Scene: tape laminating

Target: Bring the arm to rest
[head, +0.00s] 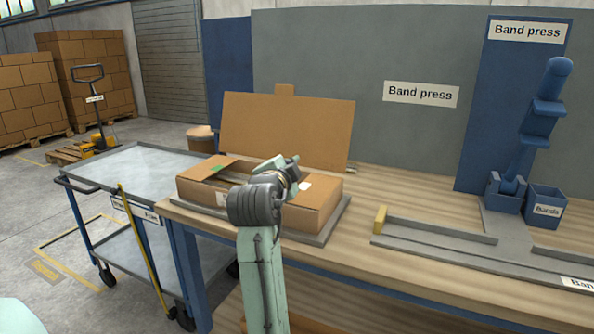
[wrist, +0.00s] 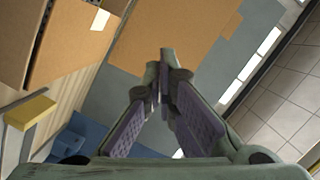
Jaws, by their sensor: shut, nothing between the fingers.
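My arm rises from the bottom middle of the head view, in front of the workbench. My gripper (wrist: 163,75) shows in the wrist view with its two fingers together at the tips and nothing between them. The box also shows at the upper left of the wrist view (wrist: 75,35). I cannot tell whether my arm touches the box.
A flat cardboard sheet (head: 285,133) stands behind the box. A blue band press (head: 540,115) and a blue bin (head: 544,203) stand at the right. A grey cart (head: 135,170) is at the left. The wooden bench (head: 400,182) is mostly clear between box and press.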

